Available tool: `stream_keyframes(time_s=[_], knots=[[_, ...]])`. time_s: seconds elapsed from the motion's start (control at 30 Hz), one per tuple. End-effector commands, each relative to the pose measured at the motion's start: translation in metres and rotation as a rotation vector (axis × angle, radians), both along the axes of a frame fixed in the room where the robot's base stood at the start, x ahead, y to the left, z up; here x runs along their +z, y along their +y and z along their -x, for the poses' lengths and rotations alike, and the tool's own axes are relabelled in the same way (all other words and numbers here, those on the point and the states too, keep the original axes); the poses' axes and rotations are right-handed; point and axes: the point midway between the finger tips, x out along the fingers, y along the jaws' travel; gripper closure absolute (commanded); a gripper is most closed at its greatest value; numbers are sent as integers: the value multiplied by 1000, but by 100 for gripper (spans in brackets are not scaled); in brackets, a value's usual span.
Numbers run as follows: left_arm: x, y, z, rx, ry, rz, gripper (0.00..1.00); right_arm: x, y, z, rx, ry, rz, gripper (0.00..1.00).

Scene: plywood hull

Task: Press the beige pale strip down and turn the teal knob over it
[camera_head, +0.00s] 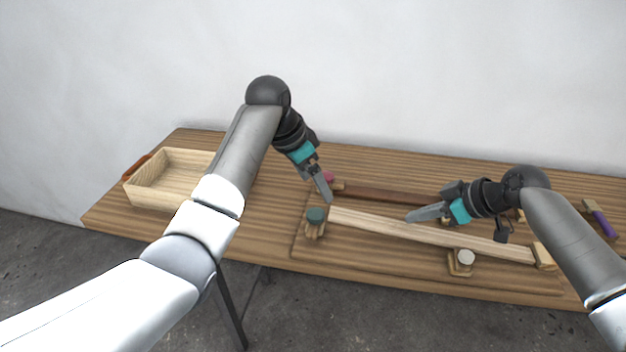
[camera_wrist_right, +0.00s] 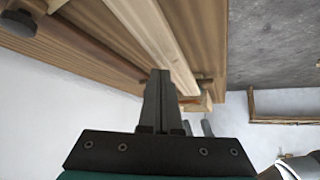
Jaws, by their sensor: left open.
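The beige pale strip (camera_head: 400,229) runs across the board from near the teal knob to a pale wooden block at its right end. It also shows in the right wrist view (camera_wrist_right: 166,42), beyond the fingertips. The teal knob (camera_head: 316,215) sits on a wooden post beside the strip's left end. My left gripper (camera_head: 326,194) is open and empty, pointing down just above the strip's left end, up and right of the knob. My right gripper (camera_head: 412,218) is shut, with nothing seen in it, over the middle of the strip; its fingers (camera_wrist_right: 159,95) are together in the right wrist view. Contact with the strip is unclear.
A white knob (camera_head: 466,257) stands on a post in front of the strip. A darker strip (camera_head: 390,194) with a pink knob (camera_head: 328,177) lies behind. A wooden tray (camera_head: 150,195) stands at left, and a purple-handled tool (camera_head: 604,222) at far right.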

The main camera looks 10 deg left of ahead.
Motion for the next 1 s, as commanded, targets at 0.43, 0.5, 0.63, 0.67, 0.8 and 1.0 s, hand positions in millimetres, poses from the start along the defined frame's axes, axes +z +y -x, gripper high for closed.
stream_keyframes(time_s=[0.43,0.5,0.63,0.67,0.8,1.0], knots=[[18,0,0,0,0,0,9,20,0,0,0,-1,-1,100],[20,0,0,0,0,0,9,23,0,0,0,-1,-1,100],[25,0,0,0,0,0,9,28,0,0,0,-1,-1,100],[26,0,0,0,0,0,9,29,0,0,0,-1,-1,100],[31,0,0,0,0,0,9,35,0,0,0,-1,-1,100],[36,0,0,0,0,0,9,40,0,0,1,0,-1,100]])
